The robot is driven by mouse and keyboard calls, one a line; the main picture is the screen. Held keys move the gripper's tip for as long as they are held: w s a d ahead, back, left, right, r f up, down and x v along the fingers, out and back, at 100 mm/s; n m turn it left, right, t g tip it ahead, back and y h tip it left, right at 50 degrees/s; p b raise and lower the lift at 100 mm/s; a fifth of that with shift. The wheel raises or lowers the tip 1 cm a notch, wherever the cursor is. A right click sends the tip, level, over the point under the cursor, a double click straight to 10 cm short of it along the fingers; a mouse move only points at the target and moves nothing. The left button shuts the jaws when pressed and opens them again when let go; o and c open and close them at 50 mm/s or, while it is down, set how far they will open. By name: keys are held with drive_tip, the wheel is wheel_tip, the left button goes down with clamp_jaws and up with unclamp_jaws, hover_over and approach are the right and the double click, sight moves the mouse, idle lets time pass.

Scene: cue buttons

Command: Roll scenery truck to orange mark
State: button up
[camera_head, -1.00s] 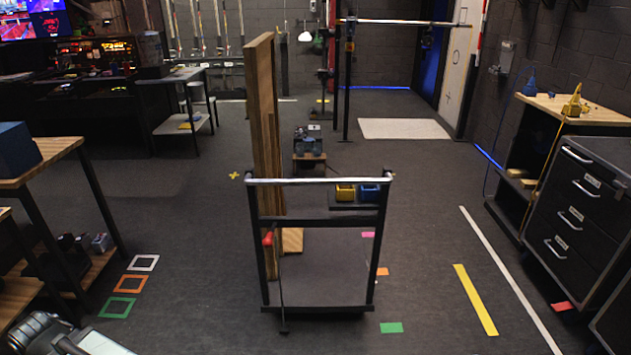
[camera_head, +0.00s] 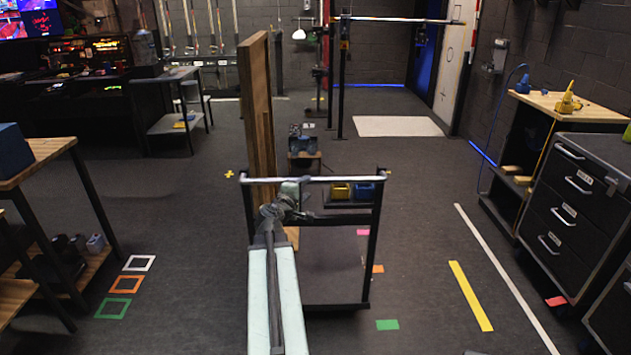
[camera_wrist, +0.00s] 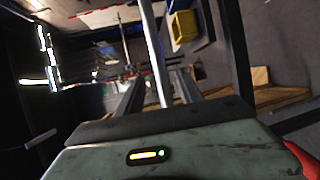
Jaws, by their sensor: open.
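The scenery truck (camera_head: 369,230) is a black-framed cart with a silver handle bar (camera_head: 345,179), standing upright on the floor mid-view. It carries tall wooden panels (camera_head: 255,110) and a yellow bin (camera_head: 341,190) beside a blue one (camera_head: 364,191). My gripper (camera_head: 296,187) is at the handle bar, left of its middle. In the wrist view my gripper (camera_wrist: 158,85) is open, with the silver bar (camera_wrist: 150,35) running between its fingers; contact is unclear. An orange square outline (camera_head: 126,284) lies on the floor at left. A small solid orange patch (camera_head: 378,269) lies beside the truck's right side.
White (camera_head: 139,262) and green (camera_head: 113,308) outlines flank the orange one. A wood-topped bench (camera_head: 45,155) stands at left, a drawer cabinet (camera_head: 570,215) at right. Pink, green and yellow tape lies right of the truck. Floor between truck and outlines looks clear.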

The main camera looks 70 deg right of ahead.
sight(312, 182)
drive_tip(key=d, duration=0.2)
drive_tip(key=d+f+b, duration=0.1)
drive_tip(key=d, duration=0.5)
drive_tip(key=shift+s+f, duration=0.15)
drive_tip(key=shift+f, duration=0.05)
drive_tip(key=shift+a, duration=0.15)
clamp_jaws()
idle(1.0)
